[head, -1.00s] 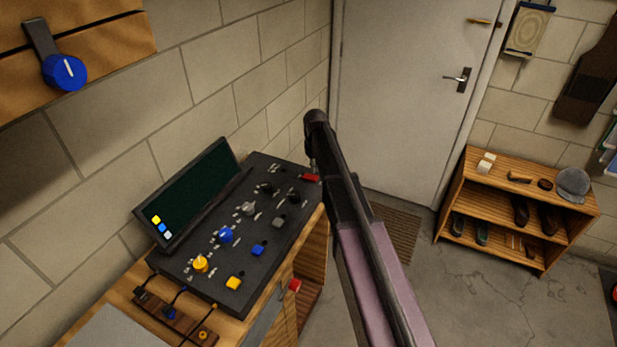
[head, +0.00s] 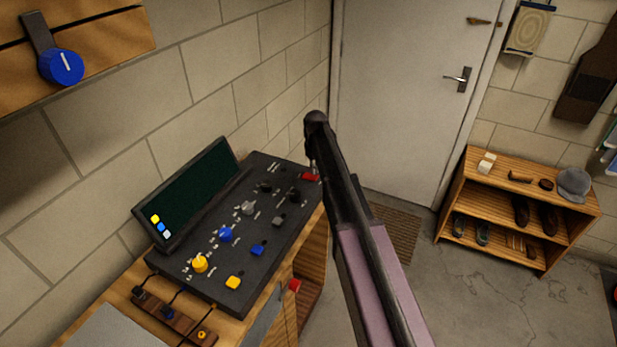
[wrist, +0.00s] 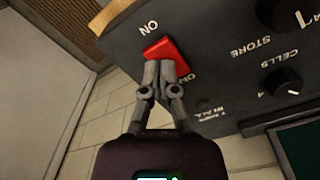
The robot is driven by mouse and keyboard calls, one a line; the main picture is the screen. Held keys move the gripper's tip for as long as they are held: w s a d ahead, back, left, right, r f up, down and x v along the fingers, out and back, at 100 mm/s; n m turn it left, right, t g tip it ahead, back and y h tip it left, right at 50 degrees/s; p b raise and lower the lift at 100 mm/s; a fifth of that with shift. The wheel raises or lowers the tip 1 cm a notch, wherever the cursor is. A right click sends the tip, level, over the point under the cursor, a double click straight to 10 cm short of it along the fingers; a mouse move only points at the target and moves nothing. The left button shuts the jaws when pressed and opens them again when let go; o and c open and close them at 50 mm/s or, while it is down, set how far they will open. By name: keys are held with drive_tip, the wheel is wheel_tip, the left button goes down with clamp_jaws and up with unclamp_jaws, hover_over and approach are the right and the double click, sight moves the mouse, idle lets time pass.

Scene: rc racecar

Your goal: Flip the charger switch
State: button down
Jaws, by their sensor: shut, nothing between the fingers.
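The charger (head: 259,222) is a dark sloped panel with knobs, coloured buttons and a screen, standing on a wooden bench at the left in the head view. Its red switch (head: 310,177) is at the panel's far right corner; it also shows in the wrist view (wrist: 167,53), with "ON" lettering beside it. My gripper (wrist: 160,68) is shut and empty, its fingertips at the edge of the red switch. They look to be touching it, but I cannot tell for certain. In the head view my arm hides most of the gripper.
The charger's screen (head: 192,192) leans up behind the knobs. A block wall is on the left and a white door (head: 400,90) is behind. A wooden shelf (head: 510,205) with shoes and a cap stands at the right. Open floor lies right of my arm.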

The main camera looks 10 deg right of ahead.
sight(315, 177)
drive_tip(key=shift+f+b, duration=1)
idle(0.8)
drive_tip(key=shift+r, duration=0.15)
drive_tip(key=shift+r+p, duration=3.4)
drive_tip(key=shift+p, duration=0.2)
drive_tip(key=s+m, duration=0.4)
drive_tip(key=s, duration=2.5)
drive_tip(key=shift+s+a+f+m, duration=0.15)
drive_tip(key=shift+f+m, duration=0.05)
drive_tip(key=shift+m, duration=0.2)
drive_tip(key=c, duration=1.4)
unclamp_jaws()
